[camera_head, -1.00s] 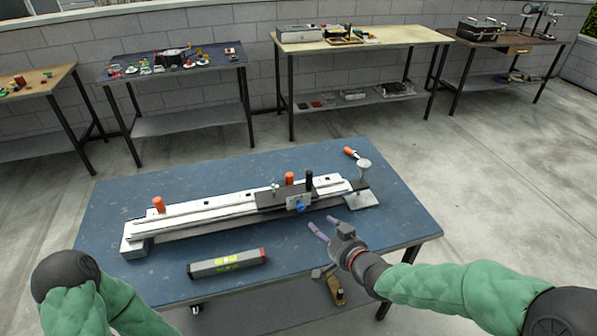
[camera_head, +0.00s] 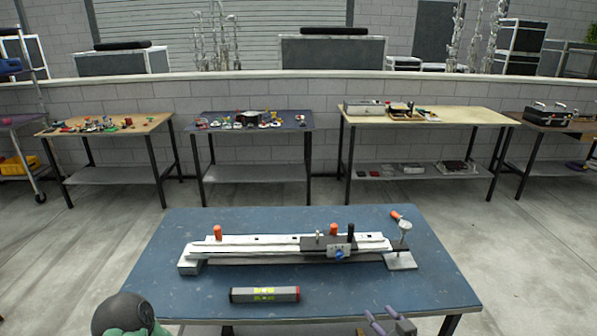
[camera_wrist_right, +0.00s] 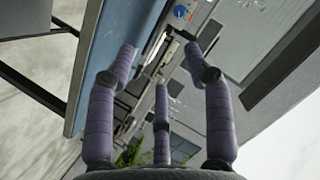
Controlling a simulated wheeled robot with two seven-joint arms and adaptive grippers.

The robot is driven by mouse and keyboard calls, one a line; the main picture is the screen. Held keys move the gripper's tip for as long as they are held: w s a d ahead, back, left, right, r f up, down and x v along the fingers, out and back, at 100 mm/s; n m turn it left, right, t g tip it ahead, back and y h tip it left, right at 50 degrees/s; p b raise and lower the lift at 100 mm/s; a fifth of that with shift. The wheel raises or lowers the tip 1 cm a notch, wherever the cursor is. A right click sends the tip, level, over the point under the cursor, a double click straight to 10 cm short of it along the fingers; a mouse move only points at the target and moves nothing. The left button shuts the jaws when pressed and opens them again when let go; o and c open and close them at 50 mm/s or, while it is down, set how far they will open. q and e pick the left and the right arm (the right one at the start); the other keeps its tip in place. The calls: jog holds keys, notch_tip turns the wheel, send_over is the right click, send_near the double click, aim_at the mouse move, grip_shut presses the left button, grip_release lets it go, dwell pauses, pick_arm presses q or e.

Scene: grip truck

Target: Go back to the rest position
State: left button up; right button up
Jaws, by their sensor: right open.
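My right gripper (camera_head: 383,324) shows at the bottom edge of the head view, at the near side of the blue table (camera_head: 190,285). Its purple fingers are spread and empty in the right wrist view (camera_wrist_right: 160,75), with the table edge beyond them. My left arm shows only as a dark rounded joint and a bit of green at the bottom left; the left gripper is out of view. On the table lies a long white rail assembly (camera_head: 275,246) with orange and black knobs and a blue dial.
Work tables with small items stand along the block wall, including a dark-topped one (camera_head: 290,120) and a pale one (camera_head: 460,118). Open concrete floor lies between.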

jog(key=s+a+f+g+p, duration=0.1)
jog(key=s+a+f+g, duration=0.25)
jog(key=f, duration=0.65)
jog(key=s+a+f+g+p, duration=0.15)
jog(key=s+f+g, duration=0.25)
jog(key=f, duration=0.6)
pick_arm(q)
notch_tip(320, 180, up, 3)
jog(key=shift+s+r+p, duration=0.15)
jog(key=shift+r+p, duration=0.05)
jog(key=shift+p, duration=0.25)
pick_arm(e)
jog(key=s+a+f+g, duration=0.2)
jog(key=s+f, duration=0.3)
jog(key=s, duration=0.1)
jog(key=s+a+f+n+g, duration=0.1)
jog(key=s+a+f+g, duration=0.2)
jog(key=s+f, duration=0.2)
jog(key=shift+s+a+f+g+y, duration=0.2)
jog(key=shift+s+f+g+y, duration=0.15)
jog(key=shift+s, duration=0.6)
